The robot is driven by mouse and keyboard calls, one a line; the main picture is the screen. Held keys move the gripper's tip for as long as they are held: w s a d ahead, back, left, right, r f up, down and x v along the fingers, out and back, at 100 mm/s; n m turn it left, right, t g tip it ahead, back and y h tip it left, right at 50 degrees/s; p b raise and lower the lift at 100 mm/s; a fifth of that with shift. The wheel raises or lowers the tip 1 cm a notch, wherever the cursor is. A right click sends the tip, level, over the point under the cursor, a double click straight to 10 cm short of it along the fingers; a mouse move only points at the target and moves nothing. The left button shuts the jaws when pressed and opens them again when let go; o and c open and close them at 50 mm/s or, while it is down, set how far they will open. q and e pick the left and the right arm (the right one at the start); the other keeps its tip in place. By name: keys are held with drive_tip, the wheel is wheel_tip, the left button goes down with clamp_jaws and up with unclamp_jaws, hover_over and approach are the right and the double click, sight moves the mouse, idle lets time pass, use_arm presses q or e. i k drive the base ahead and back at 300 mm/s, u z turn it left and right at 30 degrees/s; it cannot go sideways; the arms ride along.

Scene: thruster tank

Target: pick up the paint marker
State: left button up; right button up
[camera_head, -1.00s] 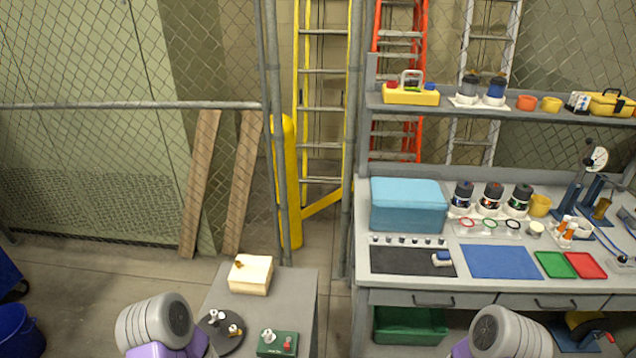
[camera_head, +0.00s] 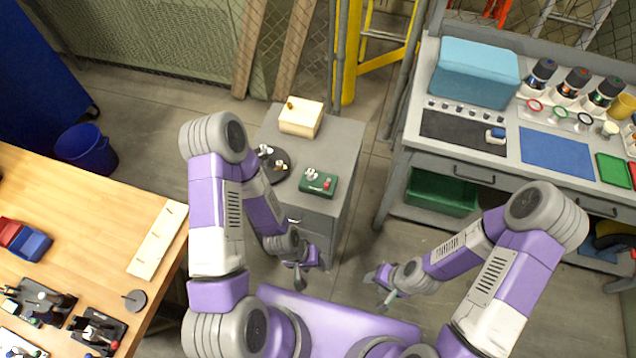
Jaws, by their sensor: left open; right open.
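I cannot make out a paint marker for certain at this size. My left gripper (camera_head: 300,275) hangs in front of the small grey cabinet (camera_head: 338,150), low and pointing down. It is open, with nothing seen between its fingers. My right gripper (camera_head: 380,289) is open over the floor, to the right of the left one and clear of both work surfaces. No object shows in it. Both grippers are small in the picture and apart from the things on the tables.
A wooden table (camera_head: 95,215) with blue and red bins (camera_head: 28,244) and black fixtures fills the left. The cabinet bears a cream box (camera_head: 301,118) and a green box (camera_head: 318,183). The grey workbench (camera_head: 440,155) stands right, with a blue case (camera_head: 475,75). Floor between is free.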

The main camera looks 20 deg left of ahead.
sight(42, 295)
drive_tip(key=u, duration=0.3)
drive_tip(key=k, duration=0.3)
drive_tip(key=u, duration=2.55)
drive_tip(key=i, duration=0.5)
drive_tip(key=u, duration=0.1)
